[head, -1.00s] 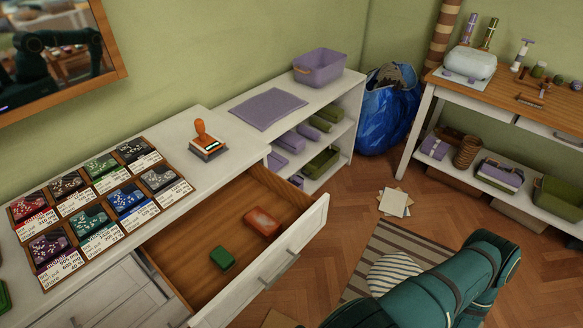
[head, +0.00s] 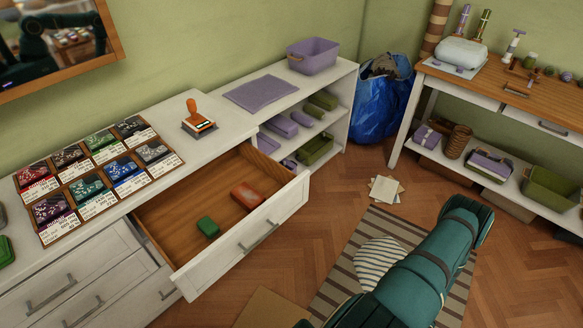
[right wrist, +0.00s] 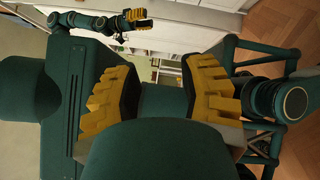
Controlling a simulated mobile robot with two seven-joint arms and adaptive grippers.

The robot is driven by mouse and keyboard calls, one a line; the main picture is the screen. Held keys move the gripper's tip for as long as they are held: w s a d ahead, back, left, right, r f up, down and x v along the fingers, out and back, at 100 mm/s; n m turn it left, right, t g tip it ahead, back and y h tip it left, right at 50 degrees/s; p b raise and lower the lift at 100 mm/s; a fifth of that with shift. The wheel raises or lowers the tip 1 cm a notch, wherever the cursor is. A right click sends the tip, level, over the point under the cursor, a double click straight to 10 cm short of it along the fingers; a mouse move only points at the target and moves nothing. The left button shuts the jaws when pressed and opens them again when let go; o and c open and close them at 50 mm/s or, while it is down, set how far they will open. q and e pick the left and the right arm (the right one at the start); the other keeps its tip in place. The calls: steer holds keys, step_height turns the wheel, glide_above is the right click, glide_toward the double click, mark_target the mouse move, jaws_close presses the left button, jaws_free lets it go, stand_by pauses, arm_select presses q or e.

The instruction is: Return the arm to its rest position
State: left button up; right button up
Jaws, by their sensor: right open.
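My right arm (head: 425,265) is the teal arm that reaches in from the bottom of the head view, over the striped rug; its gripper is out of that view. In the right wrist view my right gripper (right wrist: 160,92) has its two yellow-toothed fingers wide apart, with no object between them. Behind the fingers the right wrist view shows teal parts of my own body. Another yellow-tipped gripper of mine, my left gripper (right wrist: 137,19), shows small at the top of that view; its jaw state is unclear there.
An open drawer (head: 285,207) juts out from the white cabinet, holding a red box (head: 247,196) and a green box (head: 208,227). A blue bag (head: 381,100) and a wooden-topped table (head: 500,85) stand behind.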

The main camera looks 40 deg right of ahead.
steer(key=w+a+r+m+g+h, duration=0.3)
steer(key=w+a+m+g+h, duration=0.2)
steer(key=w+a+m, duration=0.5)
steer(key=w+a+r+m+g+h, duration=0.4)
steer(key=w+a+m, duration=0.6)
steer(key=m, duration=1.3)
steer(key=w+g+h, duration=0.1)
steer(key=w, duration=0.2)
steer(key=shift+w+a+r, duration=0.15)
steer(key=shift+a+r, duration=0.05)
steer(key=shift+a, duration=0.2)
